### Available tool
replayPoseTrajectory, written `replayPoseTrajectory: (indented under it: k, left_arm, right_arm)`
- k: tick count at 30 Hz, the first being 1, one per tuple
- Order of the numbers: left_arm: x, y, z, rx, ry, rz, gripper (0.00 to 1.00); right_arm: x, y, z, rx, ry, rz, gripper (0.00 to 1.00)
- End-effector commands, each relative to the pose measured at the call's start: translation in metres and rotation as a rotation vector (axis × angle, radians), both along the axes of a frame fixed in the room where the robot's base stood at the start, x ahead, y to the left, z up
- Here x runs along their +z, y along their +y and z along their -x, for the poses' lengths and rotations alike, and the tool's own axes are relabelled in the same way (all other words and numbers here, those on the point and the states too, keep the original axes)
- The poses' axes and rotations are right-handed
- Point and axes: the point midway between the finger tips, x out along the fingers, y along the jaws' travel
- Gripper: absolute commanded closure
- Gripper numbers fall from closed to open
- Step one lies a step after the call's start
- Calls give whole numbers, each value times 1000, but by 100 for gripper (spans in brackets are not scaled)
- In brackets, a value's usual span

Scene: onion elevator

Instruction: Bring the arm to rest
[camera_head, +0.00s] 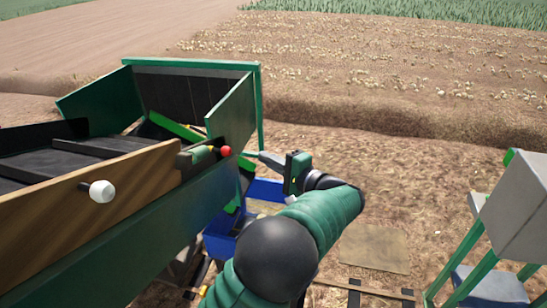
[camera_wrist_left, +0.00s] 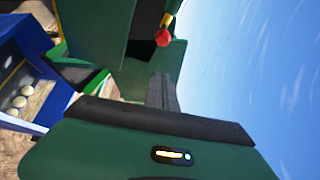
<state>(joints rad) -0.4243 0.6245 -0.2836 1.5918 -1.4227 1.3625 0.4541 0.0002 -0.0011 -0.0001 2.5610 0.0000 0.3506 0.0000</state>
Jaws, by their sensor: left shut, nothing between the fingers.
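My left arm, in dark green sleeve, reaches up from the bottom middle of the head view. Its gripper (camera_head: 261,156) points left and is shut with nothing in it. The fingertips are close to a lever with a red knob (camera_head: 226,151) on the side of the green elevator (camera_head: 155,232). In the left wrist view the shut fingers (camera_wrist_left: 162,82) point up the picture, and the red knob (camera_wrist_left: 163,38) shows beyond them, apart from them. My right gripper is in neither view.
A white knob (camera_head: 102,191) sticks out of the elevator's wooden side board (camera_head: 60,215). A blue crate (camera_head: 219,240) stands below; a blue crate with pale onions (camera_wrist_left: 22,98) shows in the wrist view. A grey box on a green frame (camera_head: 515,210) stands at right.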

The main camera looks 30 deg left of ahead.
Motion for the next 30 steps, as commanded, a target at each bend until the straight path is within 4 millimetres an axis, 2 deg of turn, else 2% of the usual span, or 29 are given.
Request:
replayPoseTrajectory:
  k: [13, 16, 17, 20, 21, 23, 24, 26, 27, 30]
  left_arm:
    - [2, -8, 2, -2, 0, -5, 100]
    - [-14, 1, 9, 8, 29, 49, 100]
    - [-25, 6, 15, 15, 51, 87, 100]
    - [-84, 20, 48, 42, 146, 305, 100]
    - [-114, 21, 68, 53, 185, 425, 100]
    - [-158, 14, 102, 67, 228, 620, 100]
    - [-185, 3, 127, 75, 243, 755, 100]
    - [-219, -21, 162, 87, 233, 959, 100]
    - [-237, -39, 185, 95, 206, 1092, 100]
    - [-265, -83, 228, 122, 76, 1362, 100]
  right_arm:
    - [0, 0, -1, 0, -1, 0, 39]
    - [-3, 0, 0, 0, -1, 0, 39]
    - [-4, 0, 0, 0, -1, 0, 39]
    - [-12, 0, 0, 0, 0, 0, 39]
    - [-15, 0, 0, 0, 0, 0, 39]
    - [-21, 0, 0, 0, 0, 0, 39]
    - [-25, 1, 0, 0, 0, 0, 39]
    - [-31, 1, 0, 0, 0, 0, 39]
    - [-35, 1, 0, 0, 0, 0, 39]
    - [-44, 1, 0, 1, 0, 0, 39]
